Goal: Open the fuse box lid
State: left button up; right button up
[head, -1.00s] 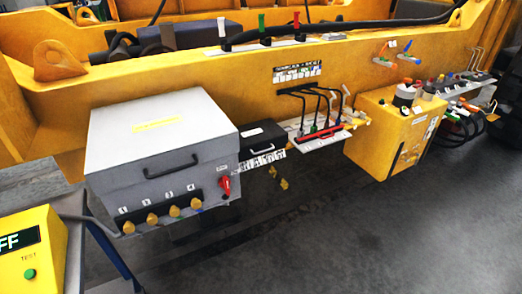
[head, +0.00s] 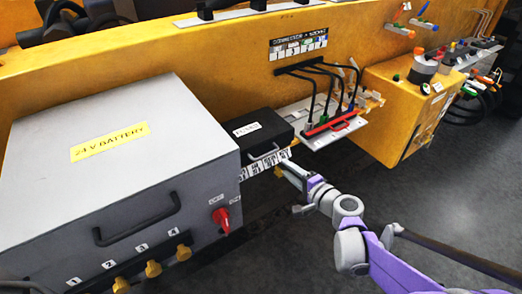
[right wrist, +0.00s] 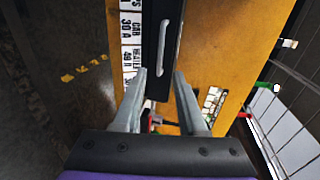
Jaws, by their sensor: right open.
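My right gripper (head: 284,166) is open in front of the handle. In the right wrist view, the grey handle (right wrist: 172,45) runs up the black box face, with its near end between the tips of my open right gripper (right wrist: 160,72). I cannot tell whether the fingers touch it. My left gripper is not in view.
The grey battery box (head: 110,165) with a red switch (head: 220,216) stands left of the fuse box. A white shelf with a red bar (head: 335,123) and black cables is close on the right. A strip of fuse labels (head: 262,164) hangs below. Open floor lies in front.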

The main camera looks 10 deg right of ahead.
jog(key=x, duration=1)
jog(key=shift+s, duration=0.1)
jog(key=shift+c, duration=0.2)
grip_shut()
dwell(1.0)
